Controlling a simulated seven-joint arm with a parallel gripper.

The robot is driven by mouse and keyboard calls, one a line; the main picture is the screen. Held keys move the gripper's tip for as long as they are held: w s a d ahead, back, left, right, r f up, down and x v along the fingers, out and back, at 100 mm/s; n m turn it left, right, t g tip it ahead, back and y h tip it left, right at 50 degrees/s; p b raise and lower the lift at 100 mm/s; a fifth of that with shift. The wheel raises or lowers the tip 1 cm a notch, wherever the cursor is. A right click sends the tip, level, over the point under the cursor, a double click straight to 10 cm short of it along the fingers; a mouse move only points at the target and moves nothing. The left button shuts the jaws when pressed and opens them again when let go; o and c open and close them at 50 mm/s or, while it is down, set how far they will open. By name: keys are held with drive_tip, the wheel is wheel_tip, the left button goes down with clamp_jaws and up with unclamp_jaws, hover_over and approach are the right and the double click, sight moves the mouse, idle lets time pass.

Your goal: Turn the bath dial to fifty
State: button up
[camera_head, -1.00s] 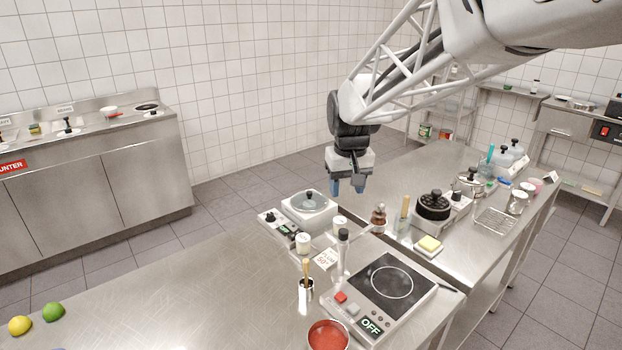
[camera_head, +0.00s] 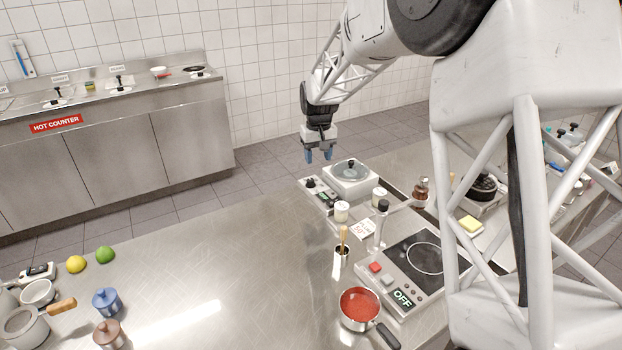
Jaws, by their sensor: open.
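The bath is a white square unit (camera_head: 352,179) with a round lid, standing at the back edge of the steel counter. Its control panel (camera_head: 325,200) lies along its left side, with a black dial (camera_head: 311,183) at the far end and a small green display nearer. The dial's setting is too small to read. A small card (camera_head: 363,229) with red print, seemingly "50°", stands in front of the bath. My gripper (camera_head: 318,155), with blue fingertips, points down, open and empty. In the picture it is just above the dial, apart from it; its exact height is unclear.
Two white jars (camera_head: 342,211) stand close to the panel and bath. My arm hides much of the right side. The counter's middle left is clear.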

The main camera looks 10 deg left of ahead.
sight(311, 179)
drive_tip(key=shift+w+a+f, duration=0.35)
drive_tip(key=shift+a+f, duration=0.15)
drive_tip(key=shift+a, duration=0.2)
drive_tip(key=shift+w+a+f, duration=0.3)
drive_tip(key=shift+a+f, duration=0.15)
drive_tip(key=shift+a, duration=0.2)
drive_tip(key=shift+f, duration=0.15)
drive_tip(key=shift+f, duration=3.75)
drive_tip(key=c, duration=0.9)
drive_tip(key=shift+c, duration=0.2)
